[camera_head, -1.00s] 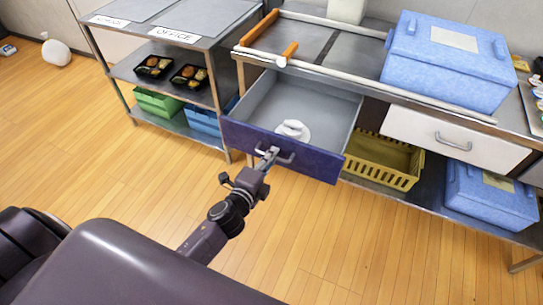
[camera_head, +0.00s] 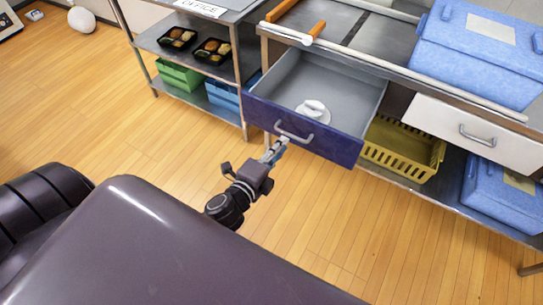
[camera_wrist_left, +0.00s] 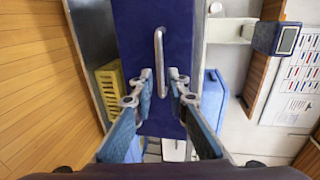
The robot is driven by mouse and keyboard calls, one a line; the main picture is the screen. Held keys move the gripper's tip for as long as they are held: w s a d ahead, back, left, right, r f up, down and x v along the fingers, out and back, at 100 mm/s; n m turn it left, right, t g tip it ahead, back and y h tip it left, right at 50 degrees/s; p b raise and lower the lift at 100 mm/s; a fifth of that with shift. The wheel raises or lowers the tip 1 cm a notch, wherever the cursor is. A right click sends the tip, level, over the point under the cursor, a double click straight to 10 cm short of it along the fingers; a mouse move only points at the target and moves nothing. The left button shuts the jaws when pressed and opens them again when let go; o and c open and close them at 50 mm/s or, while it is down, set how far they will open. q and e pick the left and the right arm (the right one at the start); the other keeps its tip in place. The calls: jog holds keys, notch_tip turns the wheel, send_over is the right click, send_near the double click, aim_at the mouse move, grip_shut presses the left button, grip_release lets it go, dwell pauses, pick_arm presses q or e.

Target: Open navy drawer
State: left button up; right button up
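The navy drawer (camera_head: 303,130) is pulled out from the steel counter in the head view, and its grey inside is exposed. A white object (camera_head: 313,112) lies in it. The metal handle (camera_head: 293,133) is on the navy front. My left gripper (camera_head: 279,149) is just in front of and below the handle, and looks clear of it. In the left wrist view the navy front fills the middle, with the handle (camera_wrist_left: 159,62) upright in the picture. My left fingers (camera_wrist_left: 163,82) are spread, one on each side of the handle's line. My right gripper is not in view.
A yellow basket (camera_head: 404,150) stands on the shelf right of the drawer. A white drawer (camera_head: 475,133) is shut farther right. Blue boxes (camera_head: 478,60) sit on and under the counter. A rack (camera_head: 150,44) with bento trays stands left. The wooden floor before the drawer is clear.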

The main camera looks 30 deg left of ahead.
pick_arm(q)
jog(key=v, duration=0.5)
jog(key=shift+s+r, duration=0.1)
jog(key=shift+s, duration=0.2)
jog(key=s+f+n+g, duration=0.2)
jog(key=s+f, duration=0.1)
jog(key=f, duration=0.7)
jog(key=s+f+n+g, duration=0.2)
jog(key=s+f+n, duration=0.15)
jog(key=f, duration=0.55)
jog(key=s+f+n+g, duration=0.2)
jog(key=s+f+g, duration=0.1)
jog(key=f, duration=0.7)
jog(key=s+f+n+g, duration=0.3)
jog(key=s+f, duration=0.6)
jog(key=s, duration=0.4)
jog(key=s+a+f+n+g, duration=0.1)
jog(key=s+f+n+g, duration=0.3)
jog(key=s+f, duration=0.5)
jog(key=s+n, duration=0.1)
jog(key=s, duration=0.4)
jog(key=shift+f+g+y, duration=0.3)
